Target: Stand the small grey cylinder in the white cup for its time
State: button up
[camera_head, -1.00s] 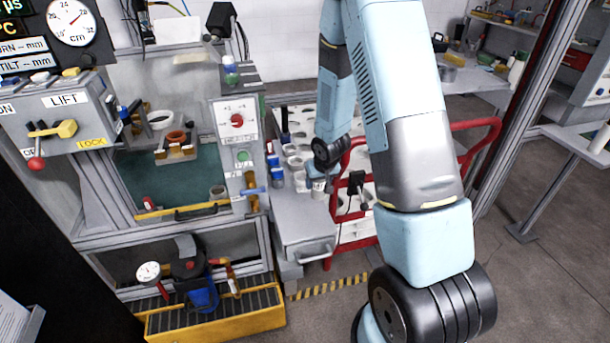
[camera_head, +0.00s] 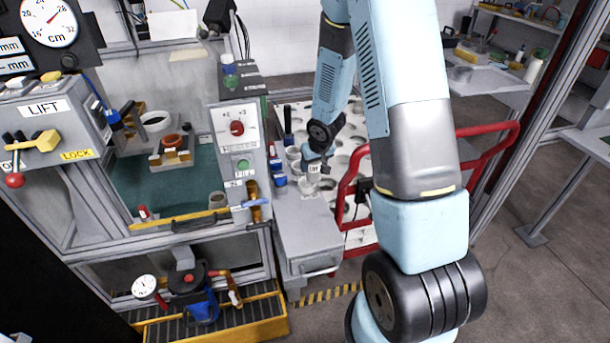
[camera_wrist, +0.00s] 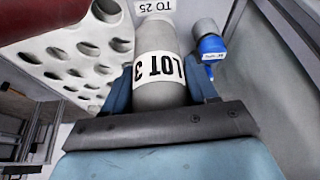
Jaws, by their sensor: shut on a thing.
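My gripper (camera_wrist: 162,85) is shut on a small grey cylinder (camera_wrist: 158,97) with a white "LOT 3" label. The cylinder stands between the two blue fingers in the wrist view. A "TO 25" label (camera_wrist: 155,7) shows beyond the cylinder. Which cup is meant, I cannot tell.
A white rack with holes (camera_wrist: 75,55) is at the left in the wrist view. A blue-topped container (camera_wrist: 211,45) stands to the right of the cylinder. The red rail (camera_head: 485,130) runs right of my gripper. The machine's control post (camera_head: 238,130) is to the left.

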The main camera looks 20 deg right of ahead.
jog(key=w+f, duration=0.6)
jog(key=shift+w+a, duration=0.15)
jog(key=shift+w, duration=0.05)
jog(key=shift+w+f, duration=0.25)
jog(key=shift+f, duration=1.65)
jog(key=o, duration=1)
jog(key=shift+f, duration=0.1)
